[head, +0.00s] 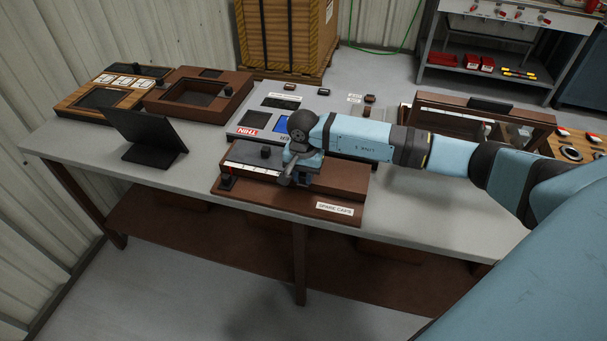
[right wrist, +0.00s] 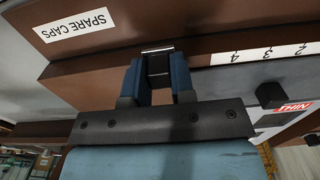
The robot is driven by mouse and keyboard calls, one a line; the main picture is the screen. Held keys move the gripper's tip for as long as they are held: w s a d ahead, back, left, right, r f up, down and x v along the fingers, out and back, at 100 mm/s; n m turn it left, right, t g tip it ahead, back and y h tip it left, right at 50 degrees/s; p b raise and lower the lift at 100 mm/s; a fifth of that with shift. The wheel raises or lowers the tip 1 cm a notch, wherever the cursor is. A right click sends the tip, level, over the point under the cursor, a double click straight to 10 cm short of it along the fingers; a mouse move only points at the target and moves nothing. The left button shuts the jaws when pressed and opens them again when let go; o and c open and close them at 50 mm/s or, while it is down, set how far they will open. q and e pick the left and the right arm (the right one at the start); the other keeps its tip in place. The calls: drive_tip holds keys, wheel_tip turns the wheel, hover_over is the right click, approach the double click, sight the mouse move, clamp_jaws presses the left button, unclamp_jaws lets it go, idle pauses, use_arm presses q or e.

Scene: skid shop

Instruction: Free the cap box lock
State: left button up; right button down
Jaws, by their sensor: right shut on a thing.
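The cap box (head: 325,208) is a brown wooden case with a "SPARE CAPS" label on the bench; its brown face and label also show in the right wrist view (right wrist: 110,60). My right gripper (head: 288,178) is at the middle of the box. In the right wrist view its blue fingers (right wrist: 158,72) are closed on a small dark piece with a bright edge (right wrist: 157,50) against the box, seemingly the lock piece. The fingers hide most of it. My left gripper is out of view.
A grey panel (head: 246,120) with a blue screen and "THIN" label lies behind the box. A dark stand (head: 145,134) and wooden trays (head: 200,92) are to the left. Another brown case (head: 480,112) stands right, behind my right arm. The bench front left is clear.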

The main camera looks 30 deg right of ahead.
drive_tip(key=shift+s+a+b, duration=0.3)
drive_tip(key=shift+s+a, duration=0.45)
drive_tip(key=shift+a, duration=0.1)
drive_tip(key=shift+s+a, duration=0.1)
drive_tip(key=shift+a, duration=0.05)
drive_tip(key=c, duration=1)
unclamp_jaws()
drive_tip(key=shift+o, duration=0.2)
wheel_tip(320, 180, up, 14)
drive_tip(key=shift+b, duration=0.3)
drive_tip(key=shift+f, duration=0.1)
